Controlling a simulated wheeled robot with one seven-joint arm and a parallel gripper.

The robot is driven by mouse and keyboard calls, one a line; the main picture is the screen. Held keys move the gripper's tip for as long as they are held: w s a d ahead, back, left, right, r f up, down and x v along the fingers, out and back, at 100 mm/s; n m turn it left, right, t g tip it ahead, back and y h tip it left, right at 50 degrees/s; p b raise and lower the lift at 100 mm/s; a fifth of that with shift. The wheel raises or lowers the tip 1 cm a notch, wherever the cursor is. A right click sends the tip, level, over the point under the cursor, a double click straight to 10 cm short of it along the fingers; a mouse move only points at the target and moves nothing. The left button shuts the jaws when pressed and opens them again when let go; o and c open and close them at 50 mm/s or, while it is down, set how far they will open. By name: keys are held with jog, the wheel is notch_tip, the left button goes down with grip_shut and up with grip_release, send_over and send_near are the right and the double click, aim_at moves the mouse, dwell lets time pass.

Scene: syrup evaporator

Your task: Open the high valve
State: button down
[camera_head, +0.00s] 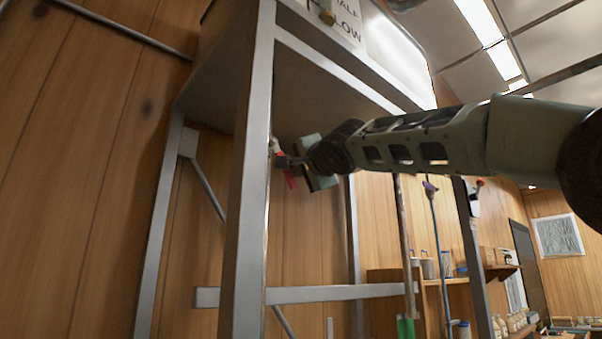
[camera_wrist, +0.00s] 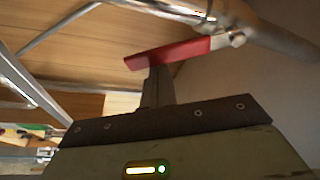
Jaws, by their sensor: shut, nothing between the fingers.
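The valve's red lever handle (camera_wrist: 180,52) shows in the wrist view, running from the upper middle to a metal fitting (camera_wrist: 234,38) on a pipe at the upper right. My gripper (camera_wrist: 157,72) is shut and empty, with its fingertips at the lever's lower-left part; whether they touch it or sit just beside it I cannot tell. In the head view my gripper (camera_head: 283,161) reaches in from the right, below the raised tank. A small piece of the red lever (camera_head: 290,180) shows there, and the rest of the valve is mostly hidden.
A metal stand (camera_head: 245,190) holds the tank (camera_head: 310,95) up; its near leg rises just left of my gripper. A crossbar (camera_head: 320,293) runs below. A thin upright pipe (camera_head: 405,240) and shelves (camera_head: 455,280) stand behind, below my arm. A wooden wall (camera_head: 80,170) lies at the left.

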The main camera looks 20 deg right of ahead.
jog(key=shift+a+f+b, duration=0.1)
jog(key=shift+f+b, duration=0.1)
jog(key=shift+b, duration=0.1)
jog(key=m+b, duration=0.1)
jog(key=a+f+m+b, duration=0.1)
jog(key=shift+s+a+g+b, duration=0.1)
jog(key=shift+s+g+b, duration=0.1)
jog(key=shift+g+b, duration=0.15)
jog(key=shift+s+a+f+m+g+h+b, duration=0.1)
jog(key=shift+s+a+m+g+h+b, duration=0.15)
jog(key=shift+a+m+b, duration=0.4)
jog(key=shift+s+a+f+m+g+h+b, duration=0.15)
jog(key=shift+a+m+g, duration=0.1)
jog(key=shift+m, duration=0.7)
jog(key=b, duration=0.4)
send_near(288, 174)
jog(key=d+f, duration=0.1)
jog(key=d, duration=0.2)
jog(key=shift+s+a, duration=0.1)
jog(key=shift+s, duration=0.65)
